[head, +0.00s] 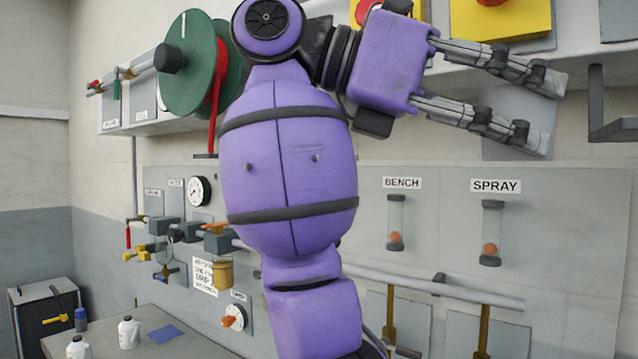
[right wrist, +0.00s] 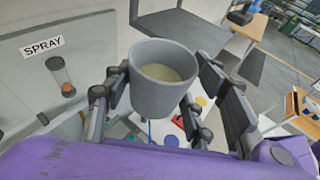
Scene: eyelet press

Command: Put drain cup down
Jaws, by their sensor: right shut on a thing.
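The drain cup (right wrist: 160,97) is a grey, slightly tapered cup. In the right wrist view its open mouth faces the camera, with a pale yellowish surface inside. My right gripper (head: 538,112) is shut on it, with fingers on both sides of the cup. My left gripper is not in view.
The grey bench top (head: 185,345) is at lower left, with white bottles (head: 128,333) and a blue cloth-like piece (head: 166,334). A brass-coloured cup (head: 222,274) is on the wall panel. Pipes and the SPRAY gauge (head: 491,232) are below the gripper.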

